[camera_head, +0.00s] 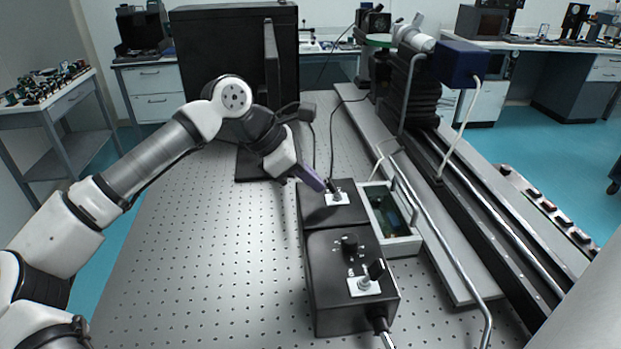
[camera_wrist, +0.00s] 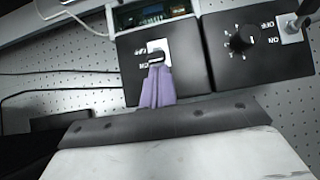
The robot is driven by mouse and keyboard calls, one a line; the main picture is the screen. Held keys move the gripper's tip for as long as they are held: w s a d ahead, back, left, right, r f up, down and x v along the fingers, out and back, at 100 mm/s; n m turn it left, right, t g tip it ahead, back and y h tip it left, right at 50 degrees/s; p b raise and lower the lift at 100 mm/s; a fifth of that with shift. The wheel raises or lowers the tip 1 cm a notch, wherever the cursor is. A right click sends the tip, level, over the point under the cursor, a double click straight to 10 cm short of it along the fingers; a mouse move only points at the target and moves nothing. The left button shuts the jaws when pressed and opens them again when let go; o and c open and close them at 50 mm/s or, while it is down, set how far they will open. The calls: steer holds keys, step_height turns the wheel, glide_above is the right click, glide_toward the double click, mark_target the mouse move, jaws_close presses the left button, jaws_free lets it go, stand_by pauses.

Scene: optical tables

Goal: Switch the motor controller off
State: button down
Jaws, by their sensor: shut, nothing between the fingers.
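Two black control boxes stand end to end on the perforated table. The far box (camera_head: 318,215) has one toggle switch (camera_head: 337,197) on a white plate. The near box (camera_head: 335,306) has a knob (camera_head: 349,242) and its own toggle switch (camera_head: 364,285). No name on either box is readable. My gripper (camera_head: 325,188), with purple fingers, is shut and empty at the far box's switch. In the wrist view my fingertips (camera_wrist: 157,68) are at that switch's dark lever (camera_wrist: 156,57), beside ON and OFF marks; whether they touch is unclear. The lever's position is hard to tell.
An open white-framed tray with a green circuit board (camera_head: 386,212) sits right of the boxes. A long rail stage (camera_head: 480,215) runs farther right. A black monitor (camera_head: 235,60) stands behind my arm. The table (camera_head: 210,270) left of the boxes is clear.

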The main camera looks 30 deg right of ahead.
mark_target(328, 180)
steer(key=shift+s+d+r+y, duration=0.1)
steer(key=shift+d+r+y, duration=0.15)
steer(key=shift+y, duration=0.15)
steer(key=shift+s+d+r+t+y, duration=0.15)
steer(key=shift+d+r+t+y, duration=0.1)
steer(key=shift+t+y, duration=0.3)
steer(key=shift+s+d+r+b, duration=0.15)
steer(key=shift+s+d+r, duration=0.1)
steer(key=shift+d, duration=0.25)
steer(key=shift+s+d+r+b, duration=0.15)
steer(key=shift+s+d+r, duration=0.1)
steer(key=shift+d, duration=0.2)
steer(key=shift+r, duration=0.15)
steer(key=shift+r+p, duration=0.6)
steer(key=shift+r, duration=0.1)
steer(key=shift+w+a, duration=0.1)
steer(key=b+v, duration=0.1)
steer(key=v, duration=1.2)
steer(key=shift+r, duration=0.3)
